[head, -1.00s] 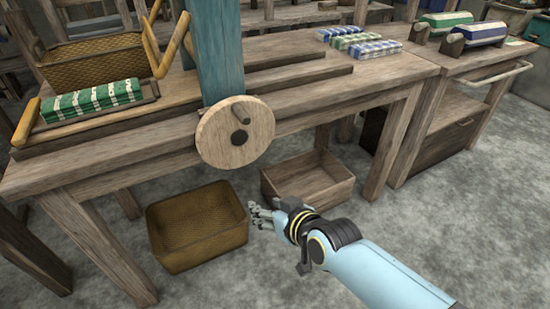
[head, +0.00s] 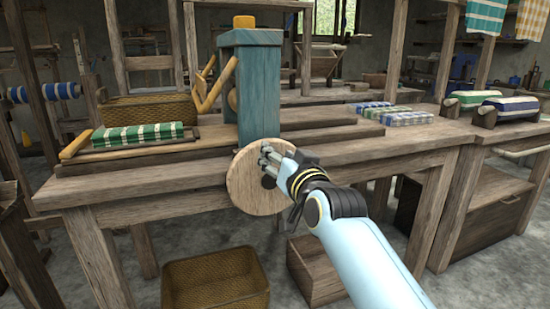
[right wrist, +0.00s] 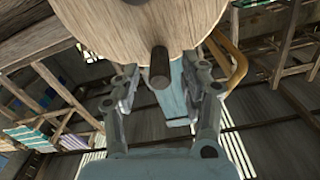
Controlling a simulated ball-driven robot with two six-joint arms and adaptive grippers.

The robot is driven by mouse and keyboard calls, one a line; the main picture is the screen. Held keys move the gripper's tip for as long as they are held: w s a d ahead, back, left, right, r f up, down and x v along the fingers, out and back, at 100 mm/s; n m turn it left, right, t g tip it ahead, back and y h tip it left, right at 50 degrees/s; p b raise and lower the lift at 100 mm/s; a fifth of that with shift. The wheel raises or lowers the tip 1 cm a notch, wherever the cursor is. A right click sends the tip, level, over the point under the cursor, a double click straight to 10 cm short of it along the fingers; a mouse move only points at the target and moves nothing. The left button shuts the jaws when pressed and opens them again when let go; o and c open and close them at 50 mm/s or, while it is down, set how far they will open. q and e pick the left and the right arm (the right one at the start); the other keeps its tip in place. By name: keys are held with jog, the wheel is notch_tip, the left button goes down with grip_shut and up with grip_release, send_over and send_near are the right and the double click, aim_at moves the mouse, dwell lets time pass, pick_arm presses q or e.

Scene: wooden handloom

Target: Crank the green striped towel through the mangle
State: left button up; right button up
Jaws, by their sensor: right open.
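The green striped towel (head: 138,134) lies folded on a wooden board to the left of the mangle. The mangle has a blue-green post (head: 250,85) and a round wooden crank wheel (head: 243,187) on its front. In the right wrist view the wheel (right wrist: 135,18) fills the top, and its dark crank peg (right wrist: 159,68) sticks out between the fingers. My left gripper is not in view.
A wicker basket (head: 150,108) stands behind the towel. Another basket (head: 215,280) and a wooden crate (head: 312,268) stand on the floor under the bench. Folded checked cloths (head: 405,118) lie on the bench's right part. Cloth rolls (head: 512,108) rest on a side table.

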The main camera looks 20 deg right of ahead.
jog(key=shift+w, duration=1.4)
grip_shut()
